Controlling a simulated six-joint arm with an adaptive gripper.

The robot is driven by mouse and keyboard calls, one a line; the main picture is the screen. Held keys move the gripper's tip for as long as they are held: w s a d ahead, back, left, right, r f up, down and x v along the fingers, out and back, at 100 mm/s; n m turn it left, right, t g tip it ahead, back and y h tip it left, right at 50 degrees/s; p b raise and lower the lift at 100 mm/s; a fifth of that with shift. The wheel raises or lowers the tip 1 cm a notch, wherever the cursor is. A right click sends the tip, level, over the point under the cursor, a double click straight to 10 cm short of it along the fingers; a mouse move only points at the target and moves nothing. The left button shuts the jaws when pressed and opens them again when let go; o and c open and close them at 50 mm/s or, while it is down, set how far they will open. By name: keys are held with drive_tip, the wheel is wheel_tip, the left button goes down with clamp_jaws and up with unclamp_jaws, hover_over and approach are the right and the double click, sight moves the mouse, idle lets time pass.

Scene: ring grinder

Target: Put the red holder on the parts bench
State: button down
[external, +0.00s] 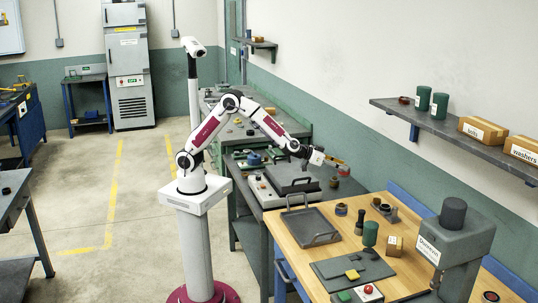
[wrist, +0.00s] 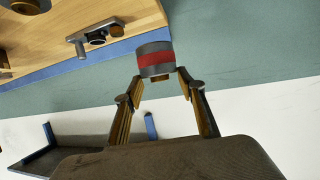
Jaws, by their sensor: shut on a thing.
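My gripper (wrist: 160,78) is shut on the red holder (wrist: 155,60), a short dark grey cylinder with a red band, held at the fingertips. In the external view my gripper (external: 328,160) is raised above the far end of the wooden-topped bench (external: 283,232), near the wall, and the holder (external: 342,167) shows small at its tip. The holder is clear of any surface. A grey-topped bench (external: 268,198) adjoins the wooden one. No label shows which bench is the parts bench.
The wooden bench carries a grey tray (external: 313,226), a green cylinder (external: 370,233), a small box (external: 395,246), dark rings and a large grey machine (external: 455,242). A wall shelf (external: 440,118) projects at right. Bare wood shows between the tray and the small parts.

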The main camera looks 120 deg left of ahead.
drive_tip(key=d+f+m+t+h, duration=0.1)
drive_tip(key=d+f+m+h, duration=0.1)
drive_tip(key=d, duration=0.4)
drive_tip(key=shift+h, duration=0.4)
drive_tip(key=shift+f, duration=0.1)
idle(0.4)
hover_over(334, 204)
wheel_tip(334, 204, down, 6)
idle(0.5)
drive_tip(key=shift+s+a+f, duration=0.1)
drive_tip(key=shift+f, duration=0.05)
drive_tip(key=shift+f, duration=1.85)
drive_tip(key=shift+f, duration=0.1)
